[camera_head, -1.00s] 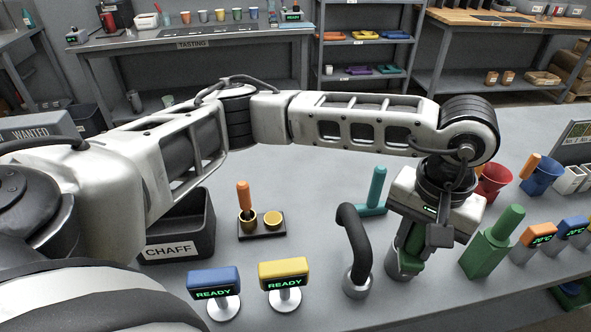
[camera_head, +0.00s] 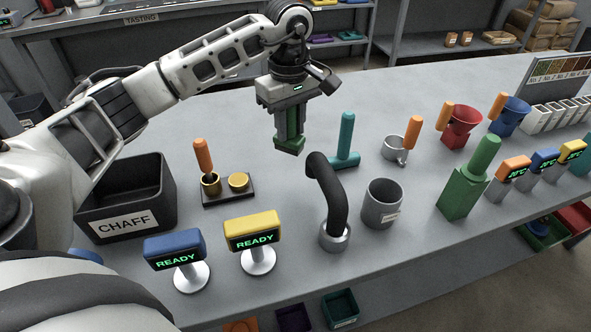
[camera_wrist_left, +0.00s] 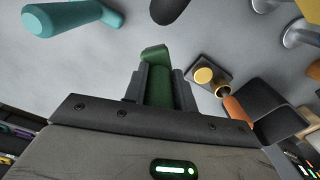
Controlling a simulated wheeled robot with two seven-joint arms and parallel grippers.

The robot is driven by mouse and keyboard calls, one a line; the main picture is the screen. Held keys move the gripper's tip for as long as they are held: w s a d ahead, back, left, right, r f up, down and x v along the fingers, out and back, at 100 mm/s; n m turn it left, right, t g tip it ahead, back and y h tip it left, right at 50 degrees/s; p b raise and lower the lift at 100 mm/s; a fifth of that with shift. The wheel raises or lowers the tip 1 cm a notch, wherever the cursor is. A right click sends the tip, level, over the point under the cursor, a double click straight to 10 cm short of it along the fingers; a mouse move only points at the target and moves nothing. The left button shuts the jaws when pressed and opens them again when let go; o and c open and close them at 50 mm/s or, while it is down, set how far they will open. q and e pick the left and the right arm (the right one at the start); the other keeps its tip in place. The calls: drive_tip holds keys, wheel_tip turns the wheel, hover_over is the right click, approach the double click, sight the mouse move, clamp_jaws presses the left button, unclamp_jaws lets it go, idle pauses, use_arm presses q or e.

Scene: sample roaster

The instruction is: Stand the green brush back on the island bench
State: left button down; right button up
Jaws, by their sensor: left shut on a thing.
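My left gripper (camera_head: 289,122) is shut on the green brush (camera_head: 290,146), a dark green piece, and holds it above the island bench (camera_head: 250,122). The brush also shows between the fingers in the left wrist view (camera_wrist_left: 156,56). Its upper part is hidden by the fingers. The grey cup (camera_head: 381,206), in front and to the right of the gripper, stands upright on the bench. My right gripper is out of view.
A teal T-shaped tool (camera_head: 346,140) stands right of the gripper and a black curved spout (camera_head: 328,190) stands in front. A green block with a handle (camera_head: 463,188) stands farther right. The chaff bin (camera_head: 126,222) is at left. The back middle of the bench is clear.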

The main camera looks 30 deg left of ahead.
use_arm(q)
wheel_tip(320, 180, down, 8)
drive_tip(key=shift+f+p, duration=0.1)
drive_tip(key=shift+p, duration=0.2)
drive_tip(key=c, duration=1.1)
unclamp_jaws()
drive_tip(key=shift+f, duration=0.1)
drive_tip(key=shift+c, duration=0.2)
wheel_tip(320, 180, up, 12)
drive_tip(key=shift+r+b, duration=0.2)
drive_tip(key=shift+b, duration=0.35)
